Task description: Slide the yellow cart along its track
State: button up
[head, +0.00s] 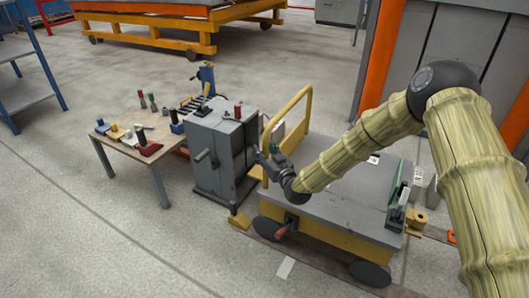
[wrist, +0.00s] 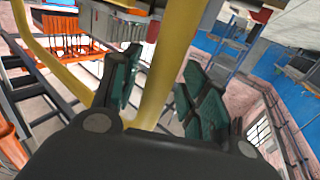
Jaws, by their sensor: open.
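The yellow cart (head: 345,239) has a grey flat top and dark wheels. A tall yellow tube handle (head: 306,104) rises at its left end. My gripper (head: 266,157) is at the handle's near upright, above the cart top. In the wrist view, the yellow handle tube (wrist: 176,62) passes between the two green-padded fingers of my gripper (wrist: 162,88). The fingers are spread apart, with gaps visible beside the tube. A dark track strip (head: 318,262) runs on the floor under the cart, partly hidden by it.
A grey machine cabinet (head: 217,155) with a crank stands just left of the handle. A small wooden table (head: 130,148) with several tools stands farther left. A green plate (head: 396,184) stands at the cart's right end. The floor in front at left is clear.

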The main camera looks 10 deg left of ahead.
jog(key=v, duration=1.2)
dwell(0.6)
jog(key=s+d+f+m+g+h, duration=0.1)
jog(key=s+d+f+g+h, duration=0.1)
jog(key=s+d+f, duration=0.35)
jog(key=s+d+f+m+g+h, duration=0.1)
jog(key=s+d+f+g+h, duration=0.1)
jog(key=s+f, duration=0.6)
jog(key=s+d+f+m+g+h, duration=0.1)
jog(key=s+d+f+g, duration=0.3)
jog(key=f, duration=0.4)
jog(key=s+d+f+m+g+h, duration=0.2)
jog(key=s+d, duration=0.3)
jog(key=s, duration=0.5)
jog(key=s+d+f+m+g+h, duration=0.1)
jog(key=s+d+f+g+h, duration=0.1)
jog(key=s+d, duration=0.6)
jog(key=s+d+f+m+g+h, duration=0.1)
jog(key=s+d+f+m+g, duration=0.15)
jog(key=s, duration=0.95)
notch_tip(320, 180, up, 30)
jog(key=p, duration=3)
jog(key=shift+d+r+n+h, duration=0.15)
jog(key=shift+d+n+h, duration=0.15)
jog(key=shift+d+n, duration=0.15)
